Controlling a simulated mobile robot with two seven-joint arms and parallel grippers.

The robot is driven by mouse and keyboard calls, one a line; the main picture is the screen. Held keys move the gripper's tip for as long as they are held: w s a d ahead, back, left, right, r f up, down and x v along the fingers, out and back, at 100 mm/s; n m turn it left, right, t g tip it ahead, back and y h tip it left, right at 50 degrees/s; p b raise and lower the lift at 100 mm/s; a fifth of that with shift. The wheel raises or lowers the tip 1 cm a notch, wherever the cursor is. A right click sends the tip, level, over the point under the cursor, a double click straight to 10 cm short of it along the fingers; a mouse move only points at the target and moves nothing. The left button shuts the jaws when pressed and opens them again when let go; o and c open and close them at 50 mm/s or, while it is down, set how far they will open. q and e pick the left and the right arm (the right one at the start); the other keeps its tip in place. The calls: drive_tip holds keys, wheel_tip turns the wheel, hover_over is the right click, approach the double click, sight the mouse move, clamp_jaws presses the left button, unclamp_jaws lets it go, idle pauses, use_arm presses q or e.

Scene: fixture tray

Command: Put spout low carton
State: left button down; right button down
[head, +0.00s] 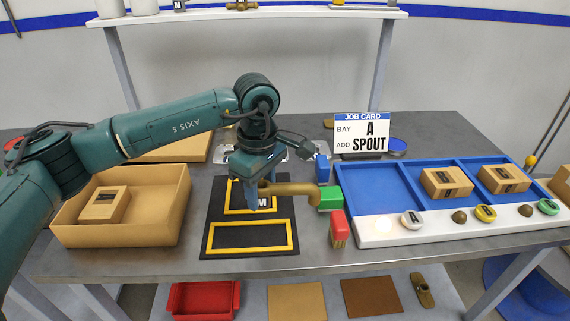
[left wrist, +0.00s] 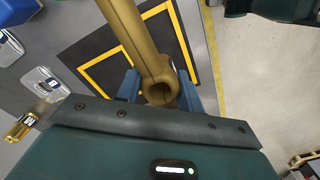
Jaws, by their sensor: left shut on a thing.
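My left gripper (head: 262,195) is shut on a brass spout (head: 292,188), above the black mat with two yellow frames (head: 250,250). The spout reaches out to the right from the fingers, close to a green block. In the left wrist view the spout (left wrist: 143,40) lies between the two blue fingers (left wrist: 160,92), its round open end near me. A low open cardboard carton (head: 120,234) stands at the left of the table, with a small brown box (head: 104,204) inside. The job card (head: 362,134) reads bay A, add SPOUT. My right gripper is not in view.
A blue tray (head: 392,184) with a white front strip holds two brown boxes in its compartments. Green (head: 331,197), red (head: 338,222) and blue (head: 322,168) blocks stand left of it. Grey table shows between carton and mat. A red bin (head: 203,298) is below.

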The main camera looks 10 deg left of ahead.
use_arm(q)
drive_tip(key=s+a+f+m+p, duration=0.1)
drive_tip(key=s+a+f+m, duration=0.1)
drive_tip(key=s+a+m, duration=0.3)
drive_tip(key=shift+s+m, duration=2.2)
drive_tip(key=shift+m, duration=2.2)
drive_tip(key=shift+f, duration=0.1)
